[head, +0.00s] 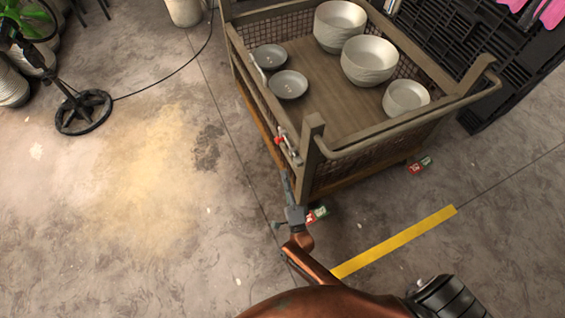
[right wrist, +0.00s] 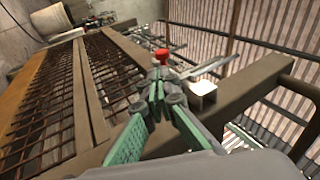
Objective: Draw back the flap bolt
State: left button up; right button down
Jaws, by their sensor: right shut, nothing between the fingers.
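The flap bolt shows as a red knob (head: 279,138) with pale metal fittings at the near left corner of the mesh-sided cart (head: 313,135). In the right wrist view the red knob (right wrist: 161,56) stands just beyond my fingertips, and a gap or contact cannot be told. My right gripper (head: 286,176) is below and slightly right of the knob in the head view, beside the corner post. Its green-padded fingers (right wrist: 164,88) are shut with nothing between them. They partly hide the fittings behind. My left gripper is not in view.
The cart holds stacked white bowls (head: 368,60) and small dishes (head: 288,85). Its corner post (head: 313,130) and top rails stand close to my gripper. A black crate (head: 500,50) is at the right.

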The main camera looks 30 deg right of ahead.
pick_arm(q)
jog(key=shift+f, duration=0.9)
pick_arm(e)
jog(key=shift+v, duration=2.2)
